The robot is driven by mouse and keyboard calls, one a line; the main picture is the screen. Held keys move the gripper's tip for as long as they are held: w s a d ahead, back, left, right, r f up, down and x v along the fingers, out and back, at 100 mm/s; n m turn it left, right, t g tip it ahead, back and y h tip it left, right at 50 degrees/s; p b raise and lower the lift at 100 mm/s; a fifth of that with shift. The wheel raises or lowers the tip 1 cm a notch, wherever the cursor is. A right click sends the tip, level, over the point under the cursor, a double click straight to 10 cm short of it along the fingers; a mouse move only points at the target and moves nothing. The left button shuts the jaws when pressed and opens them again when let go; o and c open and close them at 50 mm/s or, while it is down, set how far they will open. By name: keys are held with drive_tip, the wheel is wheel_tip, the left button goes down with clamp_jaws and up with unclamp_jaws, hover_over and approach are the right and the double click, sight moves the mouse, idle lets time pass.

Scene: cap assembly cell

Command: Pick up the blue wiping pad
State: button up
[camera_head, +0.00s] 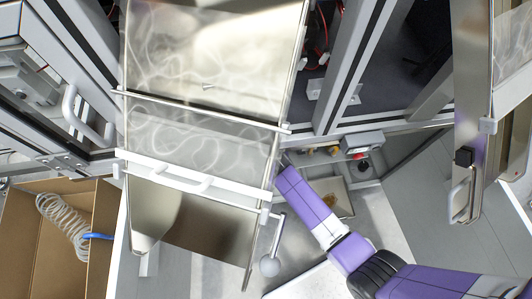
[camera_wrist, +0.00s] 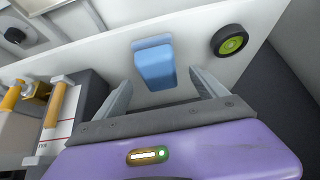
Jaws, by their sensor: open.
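The blue wiping pad (camera_wrist: 155,66) shows in the wrist view as a small blue block against a pale panel, just beyond my fingertips. My gripper (camera_wrist: 160,88) is open, with one grey finger on each side of the pad's near end. I see no contact between the fingers and the pad. In the head view my purple arm reaches up and left from the lower right, and its far end goes behind the metal chute. The pad and my fingers are hidden there.
A round black knob with a green centre (camera_wrist: 229,40) is right of the pad. Grey and orange fittings (camera_wrist: 62,105) stand close on the left. In the head view, a metal chute (camera_head: 200,130) overhangs my arm's end, and a cardboard box (camera_head: 50,245) stands lower left.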

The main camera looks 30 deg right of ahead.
drive_tip(key=b+x, duration=0.1)
drive_tip(key=x, duration=0.3)
drive_tip(key=shift+f, duration=0.15)
drive_tip(key=c, duration=1.5)
drive_tip(key=shift+r, duration=0.6)
drive_tip(key=shift+s+r+p, duration=0.25)
drive_tip(key=shift+p, duration=0.15)
drive_tip(key=s+a, duration=0.1)
drive_tip(key=s, duration=0.4)
drive_tip(key=s+a+p, duration=0.1)
drive_tip(key=s+a, duration=0.1)
drive_tip(key=s, duration=0.4)
drive_tip(key=s+a, duration=0.2)
drive_tip(key=s, duration=0.3)
drive_tip(key=shift+s+a, duration=0.25)
drive_tip(key=shift+s, duration=0.1)
